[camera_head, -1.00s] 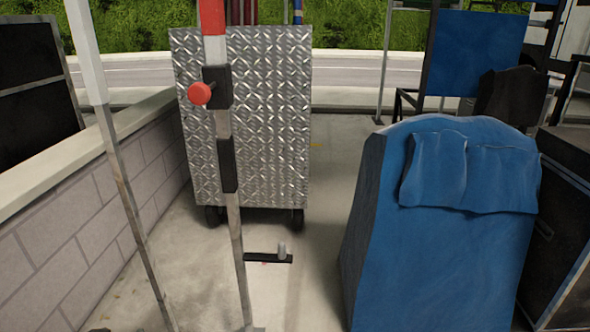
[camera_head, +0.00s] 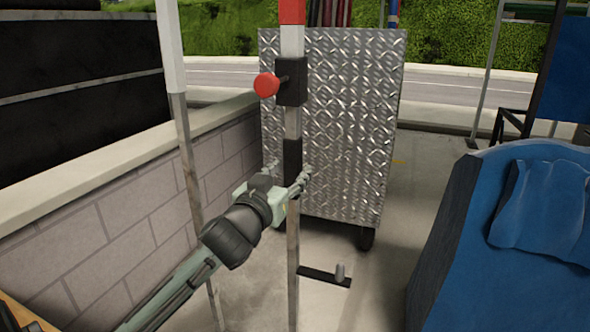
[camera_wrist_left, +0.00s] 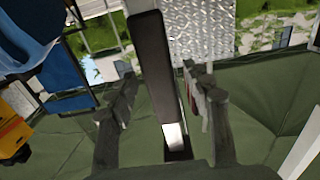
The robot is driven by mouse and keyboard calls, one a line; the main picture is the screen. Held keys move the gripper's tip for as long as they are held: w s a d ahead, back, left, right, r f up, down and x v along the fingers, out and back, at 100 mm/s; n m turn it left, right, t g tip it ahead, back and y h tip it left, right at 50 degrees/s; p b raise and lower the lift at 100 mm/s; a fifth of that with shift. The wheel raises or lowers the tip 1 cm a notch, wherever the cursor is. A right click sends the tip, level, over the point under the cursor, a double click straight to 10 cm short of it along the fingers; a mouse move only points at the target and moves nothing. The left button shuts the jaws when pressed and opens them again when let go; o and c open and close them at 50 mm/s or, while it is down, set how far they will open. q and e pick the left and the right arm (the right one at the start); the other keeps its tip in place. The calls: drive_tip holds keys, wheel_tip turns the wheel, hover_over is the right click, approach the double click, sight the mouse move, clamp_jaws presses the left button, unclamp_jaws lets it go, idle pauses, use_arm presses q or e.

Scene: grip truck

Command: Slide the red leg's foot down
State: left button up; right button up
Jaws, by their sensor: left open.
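The red leg stands upright in the head view, with a red upper section (camera_head: 291,12), a black clamp (camera_head: 291,81) with a red knob (camera_head: 267,84), and a black sleeve (camera_head: 291,157) below. Its bare metal lower part (camera_head: 293,262) runs down past the bottom edge, so its lower end is out of view. My left gripper (camera_head: 290,174) is at the black sleeve, its fingers apart. In the wrist view the sleeve (camera_wrist_left: 152,60) passes between the open fingers of my left gripper (camera_wrist_left: 158,82), with gaps on both sides. My right gripper is not in view.
A white-topped pole (camera_head: 171,45) stands left of the leg. A low block wall (camera_head: 120,235) is at left, a diamond-plate cart (camera_head: 350,130) behind. A black bar with a grey peg (camera_head: 322,277) is near the floor. A blue draped object (camera_head: 480,250) is at right.

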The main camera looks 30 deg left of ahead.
use_arm(q)
drive_tip(key=shift+x, duration=0.95)
drive_tip(key=shift+c, duration=0.6)
clamp_jaws()
